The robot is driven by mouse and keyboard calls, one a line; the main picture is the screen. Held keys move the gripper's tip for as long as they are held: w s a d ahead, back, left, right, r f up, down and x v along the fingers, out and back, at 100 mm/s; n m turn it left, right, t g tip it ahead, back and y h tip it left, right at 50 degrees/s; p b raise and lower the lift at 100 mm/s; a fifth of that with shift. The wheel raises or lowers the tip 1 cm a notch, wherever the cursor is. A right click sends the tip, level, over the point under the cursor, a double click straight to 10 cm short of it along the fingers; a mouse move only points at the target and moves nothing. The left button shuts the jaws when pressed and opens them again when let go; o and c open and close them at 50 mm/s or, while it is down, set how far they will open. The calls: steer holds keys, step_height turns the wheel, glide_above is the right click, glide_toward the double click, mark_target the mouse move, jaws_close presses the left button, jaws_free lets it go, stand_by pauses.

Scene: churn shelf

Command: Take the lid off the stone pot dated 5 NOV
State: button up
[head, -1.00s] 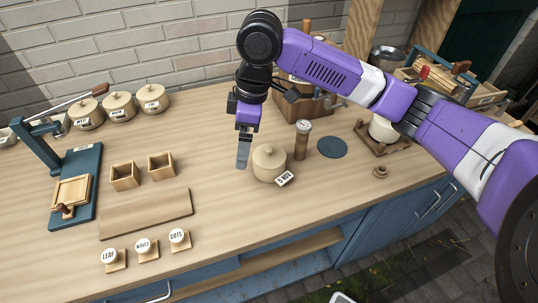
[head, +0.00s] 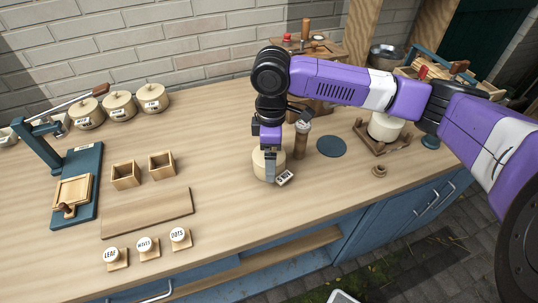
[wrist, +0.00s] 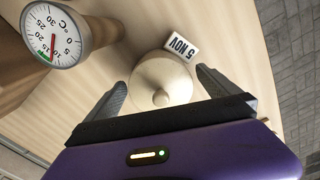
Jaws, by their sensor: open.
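The stone pot (head: 259,170) is cream and round, and stands on the bench with its date tag (head: 285,178) at its front right. In the wrist view the tag (wrist: 182,47) reads 5 NOV. The lid (wrist: 150,75) with its round knob (wrist: 161,98) is seen from above, on the pot. My gripper (head: 270,178) is over the pot in the head view and hides part of it and the lid. In the wrist view my gripper (wrist: 162,84) is open, with one finger on each side of the lid and nothing held.
A thermometer with a round dial (wrist: 55,36) stands close beside the pot; its wooden body (head: 301,140) is just right of my gripper. A dark round mat (head: 331,147) lies further right. Several lidded pots (head: 119,107) stand at the back left. A wooden board (head: 147,213) lies left.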

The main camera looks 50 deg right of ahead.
steer(key=c, duration=1.4)
steer(key=shift+o, duration=0.2)
